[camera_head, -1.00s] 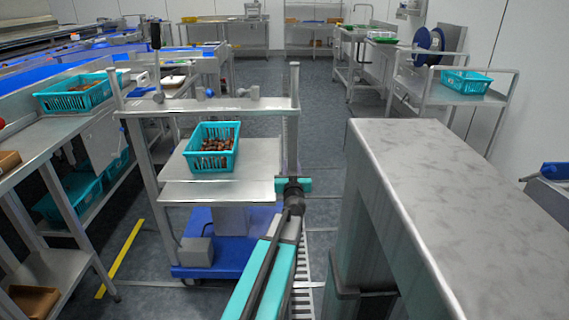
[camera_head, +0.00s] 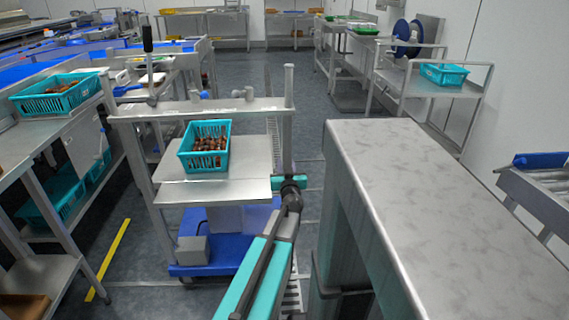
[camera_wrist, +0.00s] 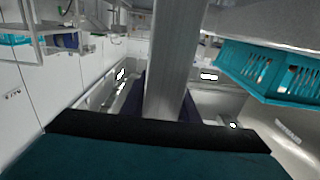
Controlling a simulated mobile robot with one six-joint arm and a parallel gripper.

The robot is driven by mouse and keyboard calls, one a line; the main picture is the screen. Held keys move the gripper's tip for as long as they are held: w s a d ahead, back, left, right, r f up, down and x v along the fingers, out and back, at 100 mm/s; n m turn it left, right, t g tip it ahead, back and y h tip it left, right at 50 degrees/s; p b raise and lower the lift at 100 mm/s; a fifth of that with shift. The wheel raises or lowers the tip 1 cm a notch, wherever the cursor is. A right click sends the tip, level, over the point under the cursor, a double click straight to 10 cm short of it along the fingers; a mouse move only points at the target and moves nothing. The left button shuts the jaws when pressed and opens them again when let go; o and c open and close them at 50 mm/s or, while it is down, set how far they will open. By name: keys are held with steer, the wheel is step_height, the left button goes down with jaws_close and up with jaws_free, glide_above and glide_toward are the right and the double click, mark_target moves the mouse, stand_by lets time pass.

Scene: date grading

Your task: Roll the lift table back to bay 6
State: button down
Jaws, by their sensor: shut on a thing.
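The lift table has a steel platform (camera_head: 222,186), a blue wheeled base (camera_head: 235,258) and an upright handle frame (camera_head: 200,109). It stands ahead of me, left of centre. A teal basket of dates (camera_head: 205,147) sits on its platform; part of the basket also shows in the wrist view (camera_wrist: 275,72). My gripper (camera_head: 291,186) is shut on the frame's right upright post (camera_head: 288,120). In the wrist view the post (camera_wrist: 175,60) runs up between the dark fingers. The fingertips are partly hidden. I cannot make out a bay 6 sign.
A marbled counter (camera_head: 410,170) stands close on my right. A steel bench with a teal basket (camera_head: 55,95) lies left of the lift table, with a yellow floor line (camera_head: 108,260) between. A steel cart (camera_head: 425,88) stands at the far right. Open floor (camera_head: 255,75) lies beyond.

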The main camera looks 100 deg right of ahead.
steer(key=s+p, duration=0.8)
steer(key=s, duration=0.3)
steer(key=shift+s, duration=0.35)
